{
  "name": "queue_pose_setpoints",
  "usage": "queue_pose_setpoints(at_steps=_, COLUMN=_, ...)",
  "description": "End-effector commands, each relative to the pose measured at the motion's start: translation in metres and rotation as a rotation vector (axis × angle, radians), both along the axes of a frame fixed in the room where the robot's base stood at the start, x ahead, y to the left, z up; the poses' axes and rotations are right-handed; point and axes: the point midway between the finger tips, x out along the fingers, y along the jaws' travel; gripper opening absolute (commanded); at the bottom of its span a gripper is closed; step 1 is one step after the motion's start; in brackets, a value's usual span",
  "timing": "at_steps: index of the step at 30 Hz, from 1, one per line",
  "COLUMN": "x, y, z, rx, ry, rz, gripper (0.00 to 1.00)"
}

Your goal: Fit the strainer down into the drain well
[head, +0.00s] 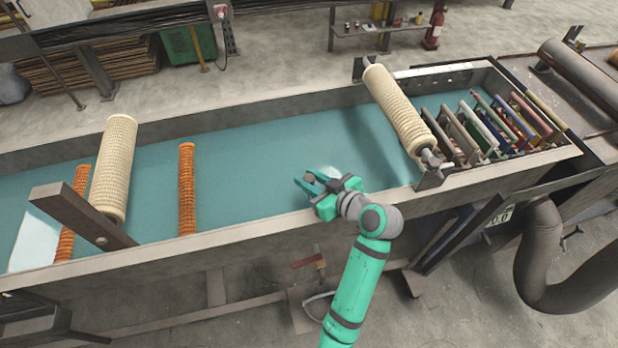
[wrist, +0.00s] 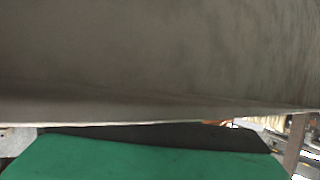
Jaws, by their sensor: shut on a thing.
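My gripper (head: 312,182) is over the near side of a long trough with a blue-green bed (head: 255,165), close to its near wall. Its fingers are shut on a small grey thing (head: 309,177), mostly hidden by the fingers. I cannot tell from its shape whether it is the strainer. A pale patch shows just beyond the fingers. No drain well can be made out. In the wrist view a dark grey surface (wrist: 160,60) fills most of the picture, with a green shape (wrist: 145,160) below it.
Orange mesh tubes (head: 187,190) and a cream roller (head: 113,168) are at the left of the trough. Another cream roller (head: 396,108) crosses it to the right, beside several coloured frames (head: 490,128). The bed between the rollers is mostly clear. The trough's near wall (head: 240,232) runs beside my arm.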

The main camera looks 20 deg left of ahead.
Motion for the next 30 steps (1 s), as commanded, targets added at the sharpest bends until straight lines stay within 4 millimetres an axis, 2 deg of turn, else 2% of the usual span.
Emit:
queue_pose_setpoints(at_steps=5, x=0.000, y=0.000, z=0.000, rx=0.001, ry=-0.001, rz=0.000, gripper=0.00)
queue_pose_setpoints(at_steps=6, x=0.000, y=0.000, z=0.000, rx=0.001, ry=-0.001, rz=0.000, gripper=0.35)
queue_pose_setpoints(at_steps=8, x=0.000, y=0.000, z=0.000, rx=0.001, ry=-0.001, rz=0.000, gripper=0.47)
queue_pose_setpoints(at_steps=20, x=-0.003, y=-0.006, z=0.002, rx=0.000, ry=0.000, rz=-0.001, gripper=0.47)
queue_pose_setpoints(at_steps=30, x=-0.029, y=-0.052, z=0.026, rx=0.001, ry=-0.002, rz=-0.004, gripper=0.47)
